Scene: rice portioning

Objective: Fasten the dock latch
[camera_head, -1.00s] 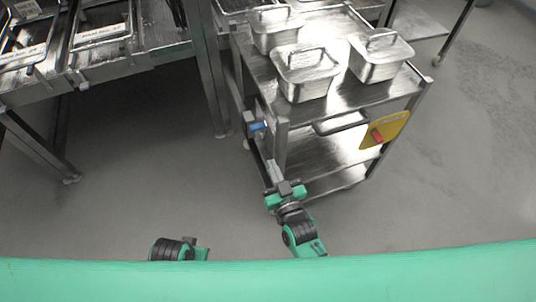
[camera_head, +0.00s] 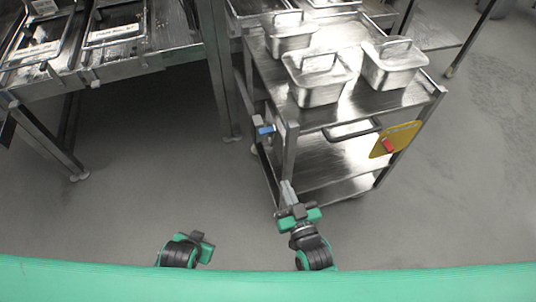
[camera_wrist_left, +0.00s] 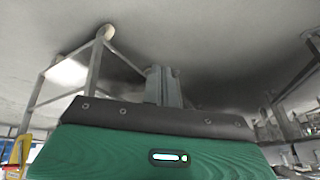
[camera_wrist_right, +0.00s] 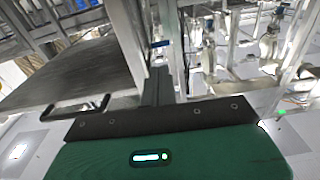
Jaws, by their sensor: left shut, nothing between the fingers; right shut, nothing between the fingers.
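The dock latch (camera_head: 266,130) is a small blue-handled part on a grey block, between the steel counter's leg and the near left post of the cart (camera_head: 291,150). Its blue handle lies roughly level; I cannot tell whether it is fastened. Blue also shows beyond the fingers in the right wrist view (camera_wrist_right: 160,43). My right gripper (camera_head: 287,188) is shut and empty, below and slightly right of the latch in the head view, apart from it. My left gripper (camera_head: 194,237) is shut and empty, low over the floor left of the right one. Its fingers show in the left wrist view (camera_wrist_left: 163,86).
Several lidded steel pans (camera_head: 317,77) stand on the cart top. A yellow panel with a red part (camera_head: 395,140) hangs at the cart's near right. The steel counter (camera_head: 150,55) is at upper left. Floor in front of the counter is clear.

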